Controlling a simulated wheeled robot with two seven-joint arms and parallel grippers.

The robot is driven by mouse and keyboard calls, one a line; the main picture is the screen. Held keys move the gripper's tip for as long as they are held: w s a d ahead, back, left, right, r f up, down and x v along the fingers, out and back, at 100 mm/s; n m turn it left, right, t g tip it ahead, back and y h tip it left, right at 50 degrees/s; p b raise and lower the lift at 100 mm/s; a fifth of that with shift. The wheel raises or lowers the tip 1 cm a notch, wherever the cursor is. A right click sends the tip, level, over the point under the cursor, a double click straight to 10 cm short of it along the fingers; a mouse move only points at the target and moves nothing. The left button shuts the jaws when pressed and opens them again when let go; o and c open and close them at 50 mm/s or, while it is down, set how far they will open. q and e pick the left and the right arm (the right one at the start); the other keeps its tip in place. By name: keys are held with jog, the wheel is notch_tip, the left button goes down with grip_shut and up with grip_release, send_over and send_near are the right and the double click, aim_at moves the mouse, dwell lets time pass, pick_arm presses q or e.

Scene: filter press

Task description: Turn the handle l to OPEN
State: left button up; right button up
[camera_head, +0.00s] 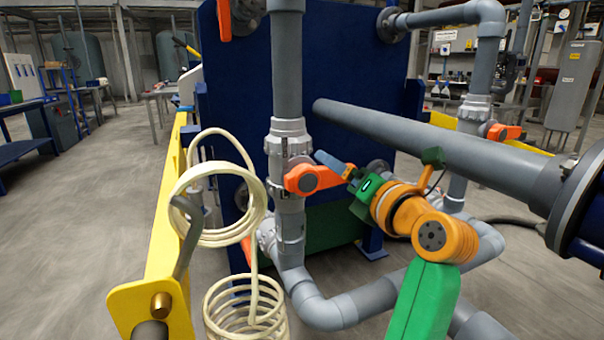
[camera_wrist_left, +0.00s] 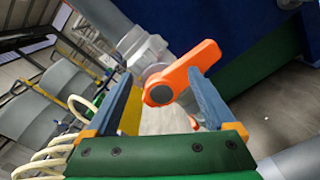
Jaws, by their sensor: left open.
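An orange lever handle (camera_head: 306,179) sits on a grey valve in the vertical pipe, its arm pointing right, roughly level, in the head view. In the left wrist view the handle (camera_wrist_left: 190,72) has its round hub near the picture middle and its arm slanting to the upper right. My left gripper (camera_head: 335,165) is at the handle's outer end, its blue fingers pointing at it. In the wrist view the open left gripper (camera_wrist_left: 166,84) has one finger on each side of the handle. The right finger overlaps the handle's arm; I cannot tell whether they touch. My right gripper is out of view.
A thick grey pipe (camera_head: 430,143) crosses above my left arm, and a bent pipe (camera_head: 340,308) runs below. A cream coiled hose (camera_head: 222,208) and a yellow beam (camera_head: 160,240) stand left. Other orange handles (camera_head: 224,18) (camera_head: 503,132) sit farther off. A blue plate (camera_head: 350,60) stands behind.

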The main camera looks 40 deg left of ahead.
aim_at(334, 177)
pick_arm(q)
jog(key=w+f+m, duration=0.1)
jog(key=m, duration=0.2)
jog(key=w+f+m+p, duration=0.1)
jog(key=m, duration=0.3)
jog(key=f+m, duration=0.1)
jog(key=m, duration=0.2)
jog(key=shift+w+a+f+p, duration=0.3)
jog(key=shift+w+a, duration=0.1)
jog(key=p+x, duration=0.1)
jog(key=x, duration=0.4)
jog(key=shift+a+f, duration=0.1)
jog(key=shift+f, duration=0.1)
jog(key=shift+w+a+f, duration=0.15)
jog(key=shift+a, duration=0.1)
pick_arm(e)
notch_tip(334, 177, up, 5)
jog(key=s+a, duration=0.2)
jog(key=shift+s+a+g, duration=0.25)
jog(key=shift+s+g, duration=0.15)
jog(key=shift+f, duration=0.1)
